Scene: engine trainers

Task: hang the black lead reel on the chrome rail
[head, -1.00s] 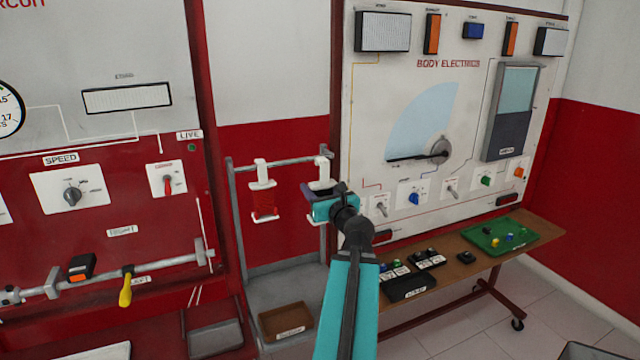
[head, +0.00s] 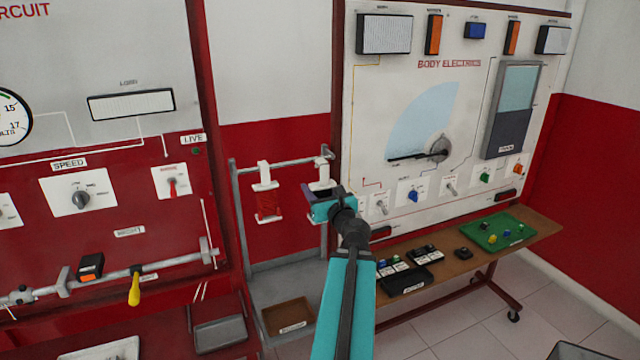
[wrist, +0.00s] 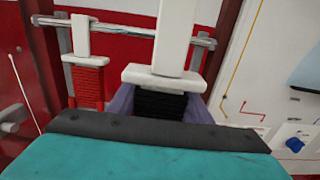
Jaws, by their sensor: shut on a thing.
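The black lead reel has black winding (wrist: 160,103), a white flange (wrist: 165,78) and a white hook stem (wrist: 178,35). My gripper (wrist: 160,118) is shut on it and holds it upright. In the head view, my teal gripper (head: 325,203) is at the right end of the chrome rail (head: 292,162), with the reel's white hook (head: 322,174) just above the jaws. In the wrist view, the stem passes in front of the rail (wrist: 125,28). The hook's top is cut off there, so I cannot tell whether it is over the rail.
A red lead reel (head: 268,203) hangs on the rail to the left; it also shows in the wrist view (wrist: 88,82). A brown tray (head: 288,316) stands below. The body electrics board (head: 375,110) is close on the right, above a brown bench (head: 470,262).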

